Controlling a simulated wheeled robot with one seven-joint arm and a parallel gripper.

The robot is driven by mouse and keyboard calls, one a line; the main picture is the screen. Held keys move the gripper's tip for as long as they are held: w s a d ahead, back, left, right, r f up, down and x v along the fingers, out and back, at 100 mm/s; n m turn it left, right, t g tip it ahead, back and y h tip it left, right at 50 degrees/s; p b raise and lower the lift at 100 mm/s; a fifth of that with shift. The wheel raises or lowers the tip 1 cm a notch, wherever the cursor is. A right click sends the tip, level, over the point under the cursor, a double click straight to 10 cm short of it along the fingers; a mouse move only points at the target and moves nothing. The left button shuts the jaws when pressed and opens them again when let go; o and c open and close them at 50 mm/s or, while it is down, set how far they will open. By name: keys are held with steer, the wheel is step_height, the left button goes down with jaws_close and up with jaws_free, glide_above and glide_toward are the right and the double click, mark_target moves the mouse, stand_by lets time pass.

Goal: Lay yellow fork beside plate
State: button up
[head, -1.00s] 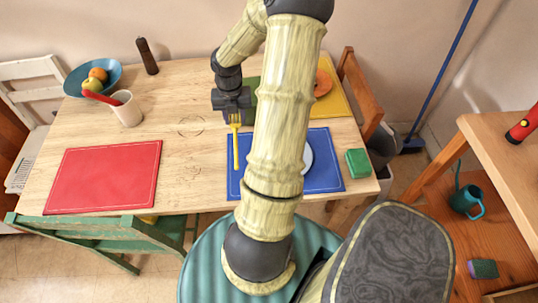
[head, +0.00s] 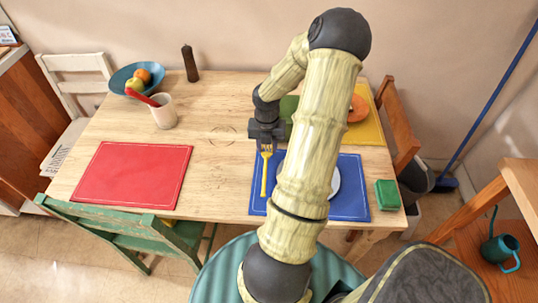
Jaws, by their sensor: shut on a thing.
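The yellow fork (head: 265,174) is at the left part of the blue placemat (head: 348,207), tines toward my gripper and handle toward the table's front edge. My gripper (head: 266,146) is shut on the fork at its tine end. I cannot tell whether the fork touches the mat. A white plate (head: 335,182) lies on the blue mat to the right of the fork, mostly hidden behind my arm. An orange plate or round thing (head: 358,108) lies on the yellow placemat (head: 369,129) at the back right, partly hidden by my arm.
A green box (head: 387,194) sits right of the blue mat. A red placemat (head: 130,174) lies at the left. A mug (head: 164,114) with a red item, a blue fruit bowl (head: 123,76) and a dark pepper mill (head: 190,64) stand behind it. The table's middle is clear.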

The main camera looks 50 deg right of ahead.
mark_target(267, 150)
steer(key=shift+f+b, duration=0.45)
steer(key=shift+f, duration=1.4)
steer(key=o, duration=1)
steer(key=shift+f, duration=0.1)
steer(key=shift+c, duration=0.2)
step_height(267, 150, up, 12)
steer(key=p, duration=0.3)
